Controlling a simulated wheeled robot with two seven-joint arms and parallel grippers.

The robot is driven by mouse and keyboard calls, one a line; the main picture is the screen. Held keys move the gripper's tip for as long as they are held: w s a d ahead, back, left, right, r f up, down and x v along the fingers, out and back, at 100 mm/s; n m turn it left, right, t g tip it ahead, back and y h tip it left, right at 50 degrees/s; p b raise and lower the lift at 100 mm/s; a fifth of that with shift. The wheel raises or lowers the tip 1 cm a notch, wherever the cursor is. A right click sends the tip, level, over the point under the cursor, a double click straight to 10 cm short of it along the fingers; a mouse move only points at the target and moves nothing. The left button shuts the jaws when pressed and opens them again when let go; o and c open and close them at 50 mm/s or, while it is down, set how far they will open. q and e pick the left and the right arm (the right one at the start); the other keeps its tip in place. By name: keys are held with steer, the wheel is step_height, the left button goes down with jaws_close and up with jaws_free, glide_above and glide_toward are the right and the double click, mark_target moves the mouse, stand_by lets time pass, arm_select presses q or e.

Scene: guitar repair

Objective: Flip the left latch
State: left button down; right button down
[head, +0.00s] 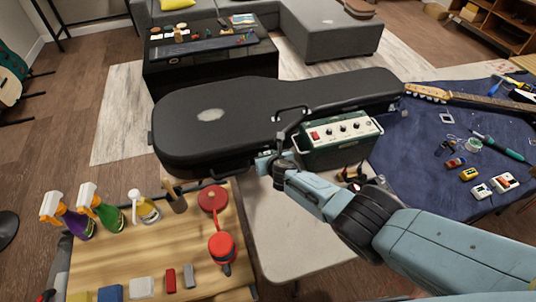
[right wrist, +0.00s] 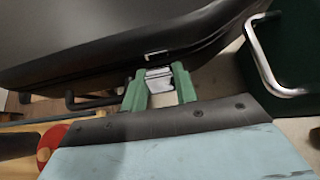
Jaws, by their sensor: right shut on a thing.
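The black guitar case (head: 275,112) lies closed on the white table (head: 285,235). Its front side fills the upper part of the right wrist view (right wrist: 110,40). A small silver latch (right wrist: 160,82) shows on the case's front seam, between the two green fingers of my right gripper (right wrist: 158,86). The gripper is shut on the latch, whose plate hangs down below the seam. In the head view my right gripper (head: 264,164) is at the case's front edge, and the latch there is too small or hidden to make out. My left gripper is out of view.
A green amplifier (head: 338,140) with a metal handle stands just right of my right gripper. A blue mat (head: 430,170) with tools lies at right.

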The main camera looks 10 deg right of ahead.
stand_by(0.6)
steer(key=c, duration=1.1)
jaws_free()
steer(key=shift+p+v, duration=4.9)
steer(key=shift+v, duration=1.8)
